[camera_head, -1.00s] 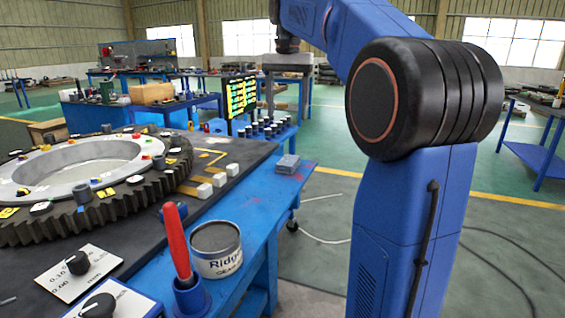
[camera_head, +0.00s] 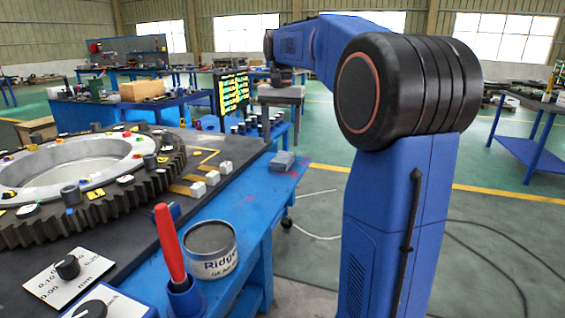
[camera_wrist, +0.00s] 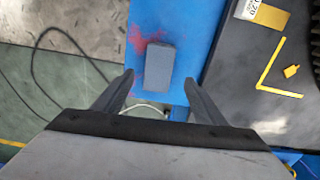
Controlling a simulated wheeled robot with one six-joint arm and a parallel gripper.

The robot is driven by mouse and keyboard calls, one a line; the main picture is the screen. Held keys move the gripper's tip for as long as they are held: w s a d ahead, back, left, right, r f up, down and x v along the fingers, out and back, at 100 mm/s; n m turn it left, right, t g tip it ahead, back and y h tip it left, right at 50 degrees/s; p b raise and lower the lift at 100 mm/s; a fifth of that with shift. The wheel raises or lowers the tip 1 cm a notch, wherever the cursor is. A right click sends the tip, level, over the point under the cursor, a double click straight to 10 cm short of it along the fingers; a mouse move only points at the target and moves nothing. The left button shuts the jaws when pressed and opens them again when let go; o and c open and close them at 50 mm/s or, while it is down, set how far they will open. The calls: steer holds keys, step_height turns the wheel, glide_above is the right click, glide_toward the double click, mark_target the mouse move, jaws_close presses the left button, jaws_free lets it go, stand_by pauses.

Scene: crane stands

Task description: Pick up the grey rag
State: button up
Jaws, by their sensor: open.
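The grey rag (camera_head: 282,162) is a small folded block lying on the blue bench ledge (camera_head: 231,225), beyond the tin, in the head view. In the wrist view the rag (camera_wrist: 158,68) lies just ahead of and between the fingertips, its long side running along the finger direction. My gripper (camera_wrist: 158,80) is open and empty, with one finger on each side of the rag in that view. In the head view my gripper (camera_head: 280,122) hangs above the rag, apart from it. The fingertips are small and unclear there.
A dark worktop with a large gear ring (camera_head: 75,185) lies left of the rag. White blocks (camera_head: 205,180) sit near its edge. A tin (camera_head: 209,250) and a red-handled tool (camera_head: 169,245) stand nearer. Right of the ledge is open floor.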

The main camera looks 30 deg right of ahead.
mark_target(283, 157)
steer(key=shift+d+f, duration=0.2)
steer(key=shift+f, duration=2.8)
steer(key=c, duration=1.1)
